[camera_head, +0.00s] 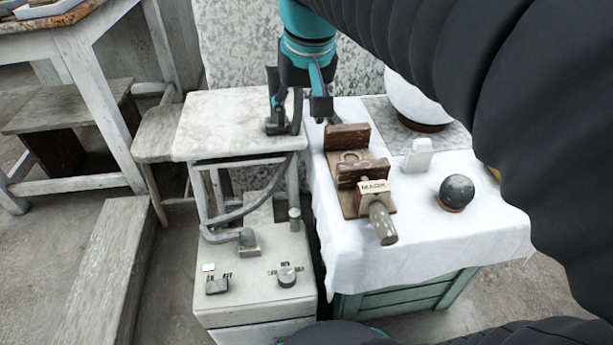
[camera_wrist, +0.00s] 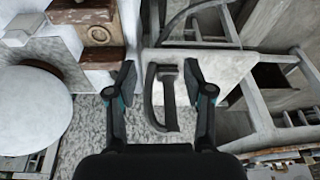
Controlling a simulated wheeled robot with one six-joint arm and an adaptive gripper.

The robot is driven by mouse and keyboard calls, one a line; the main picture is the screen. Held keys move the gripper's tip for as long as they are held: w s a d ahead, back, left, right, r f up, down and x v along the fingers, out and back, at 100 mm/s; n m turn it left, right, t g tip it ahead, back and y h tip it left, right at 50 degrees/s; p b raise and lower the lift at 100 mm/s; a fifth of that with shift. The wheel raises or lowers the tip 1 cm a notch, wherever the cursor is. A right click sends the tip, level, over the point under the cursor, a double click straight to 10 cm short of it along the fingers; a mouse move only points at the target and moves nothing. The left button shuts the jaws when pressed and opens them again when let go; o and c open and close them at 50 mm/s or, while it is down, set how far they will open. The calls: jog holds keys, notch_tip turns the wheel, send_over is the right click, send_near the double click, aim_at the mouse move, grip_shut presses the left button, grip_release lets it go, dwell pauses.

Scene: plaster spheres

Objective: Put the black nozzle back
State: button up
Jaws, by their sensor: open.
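The black nozzle (camera_wrist: 168,98) rests on the white-topped stand, with its dark hose curving beside it. In the head view the nozzle (camera_head: 279,127) shows at the right edge of the stand's top, partly hidden by my gripper. My gripper (camera_head: 298,108) points down over that edge. In the wrist view my gripper (camera_wrist: 160,74) is open, with one finger on each side of the nozzle. I cannot tell whether either finger touches it. The hose (camera_head: 262,190) runs down from the stand to a pale control box (camera_head: 235,265).
The box carries knobs, a switch and a short upright post (camera_head: 294,218). At right, a cloth-covered table (camera_head: 430,245) bears a wooden vise-like block (camera_head: 347,137), a dark sphere (camera_head: 457,191) and a large white sphere (camera_head: 415,98). A wooden bench (camera_head: 95,260) stands at left.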

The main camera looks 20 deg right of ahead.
jog(key=s+f+n+t, duration=0.1)
jog(key=s+f+t, duration=0.1)
jog(key=s+f, duration=0.9)
jog(key=shift+s+f, duration=0.25)
jog(key=shift+f, duration=0.5)
